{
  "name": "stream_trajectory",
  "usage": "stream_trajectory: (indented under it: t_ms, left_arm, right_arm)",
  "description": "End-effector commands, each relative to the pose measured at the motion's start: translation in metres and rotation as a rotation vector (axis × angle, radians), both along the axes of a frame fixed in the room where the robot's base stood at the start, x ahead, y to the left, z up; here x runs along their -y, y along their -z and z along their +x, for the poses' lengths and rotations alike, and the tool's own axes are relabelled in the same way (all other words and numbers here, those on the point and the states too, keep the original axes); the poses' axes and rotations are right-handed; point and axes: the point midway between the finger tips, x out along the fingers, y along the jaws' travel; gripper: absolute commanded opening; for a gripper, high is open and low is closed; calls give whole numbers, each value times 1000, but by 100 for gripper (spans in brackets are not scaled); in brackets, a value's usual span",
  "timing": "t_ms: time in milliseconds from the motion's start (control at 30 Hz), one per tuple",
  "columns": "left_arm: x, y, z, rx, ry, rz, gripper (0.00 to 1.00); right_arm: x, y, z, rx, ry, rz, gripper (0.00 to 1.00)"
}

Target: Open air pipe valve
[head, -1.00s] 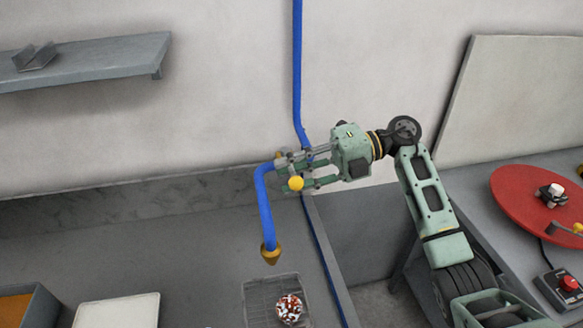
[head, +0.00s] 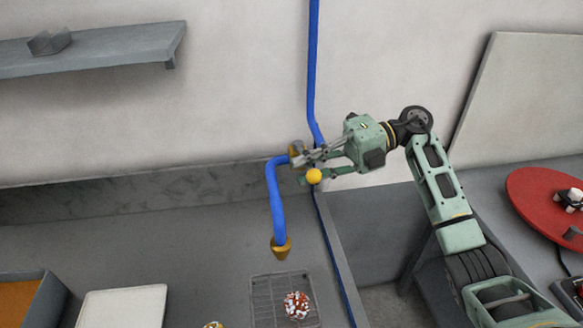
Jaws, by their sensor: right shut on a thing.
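The blue air pipe (head: 314,75) comes down the wall, and a bent blue section (head: 275,195) ends in a brass nozzle (head: 281,248) pointing down. A brass fitting (head: 296,150) sits at the top of the bend. My right gripper (head: 308,168) is shut at the valve between the two pipe sections. A yellow ball (head: 314,176), which seems to be the end of the valve handle, shows at its fingers. The fingers hide most of the valve body, so the handle's exact angle cannot be told. My left gripper is not in view.
A wire basket (head: 262,300) with a red and white coil-like bundle (head: 296,305) stands below the nozzle. A white tray (head: 122,308) and a grey bin (head: 40,300) are at lower left. A shelf (head: 100,50) is on the wall. A red disc (head: 530,200) lies at right.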

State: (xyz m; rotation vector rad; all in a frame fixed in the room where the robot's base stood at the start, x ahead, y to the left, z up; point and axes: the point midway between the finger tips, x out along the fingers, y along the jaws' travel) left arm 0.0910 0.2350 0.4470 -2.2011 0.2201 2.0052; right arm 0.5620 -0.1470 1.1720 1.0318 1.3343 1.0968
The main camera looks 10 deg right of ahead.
Motion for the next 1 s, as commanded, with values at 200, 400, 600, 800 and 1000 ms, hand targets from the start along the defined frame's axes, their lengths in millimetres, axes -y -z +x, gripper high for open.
stream_trajectory:
  t_ms: [200, 400, 600, 800, 1000]
  left_arm:
    - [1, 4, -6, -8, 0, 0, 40]
    - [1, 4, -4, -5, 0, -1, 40]
    - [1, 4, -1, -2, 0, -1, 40]
    - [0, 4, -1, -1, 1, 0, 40]
    - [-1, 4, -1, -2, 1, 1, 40]
  right_arm:
    - [12, -8, -1, 2, -8, 14, 0]
    - [12, -9, 0, 4, -7, 15, 17]
    - [11, -6, -1, 3, -10, 11, 28]
    - [11, -4, -1, 1, -12, 8, 28]
    - [27, -6, 0, -1, -9, 4, 28]
